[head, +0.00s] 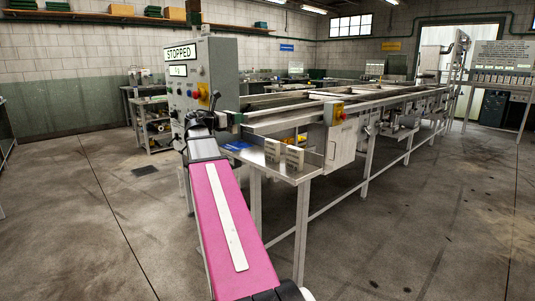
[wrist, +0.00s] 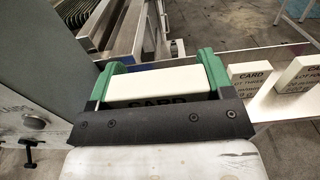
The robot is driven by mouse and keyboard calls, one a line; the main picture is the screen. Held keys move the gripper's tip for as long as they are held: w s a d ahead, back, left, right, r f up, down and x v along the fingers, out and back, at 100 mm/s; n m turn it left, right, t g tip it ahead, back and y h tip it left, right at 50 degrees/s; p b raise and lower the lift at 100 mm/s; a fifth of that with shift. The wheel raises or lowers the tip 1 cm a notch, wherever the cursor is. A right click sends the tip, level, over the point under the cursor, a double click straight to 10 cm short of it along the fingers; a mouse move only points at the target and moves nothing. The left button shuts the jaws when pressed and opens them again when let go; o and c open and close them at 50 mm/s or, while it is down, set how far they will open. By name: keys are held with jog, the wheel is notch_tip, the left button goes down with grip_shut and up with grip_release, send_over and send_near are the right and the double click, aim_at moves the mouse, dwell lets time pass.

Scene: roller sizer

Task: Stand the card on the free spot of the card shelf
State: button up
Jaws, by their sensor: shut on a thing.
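A cream card (wrist: 155,84) printed "CARD" is in my gripper (wrist: 158,76). The green fingers press on its two ends in the wrist view. In the head view my gripper (head: 203,118) is at the left end of the machine, in front of the control panel; the held card cannot be made out there. The card shelf (head: 256,160) is a steel ledge at the machine's near end, to the right of my gripper. Two cards stand upright on it, one (head: 272,150) beside the other (head: 294,158). They also show right of my gripper in the wrist view (wrist: 250,78).
The grey control panel (head: 203,75) reading "STOPPED" rises close by my gripper. The floor in front is clear.

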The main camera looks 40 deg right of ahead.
jog(key=shift+s+d+f, duration=0.25)
jog(key=shift+d+f, duration=1.5)
jog(key=shift+d, duration=0.05)
jog(key=shift+s+d+f, duration=0.2)
jog(key=shift+d+f, duration=1.6)
jog(key=shift+d, duration=0.05)
jog(key=shift+s+d+f, duration=0.25)
jog(key=shift+d+f, duration=1.5)
jog(key=shift+d, duration=0.05)
jog(key=shift+f, duration=0.15)
jog(key=o, duration=1)
jog(key=shift+c, duration=0.2)
jog(key=shift+a, duration=0.25)
jog(key=s+a, duration=0.1)
jog(key=a, duration=1)
jog(key=shift+a, duration=0.25)
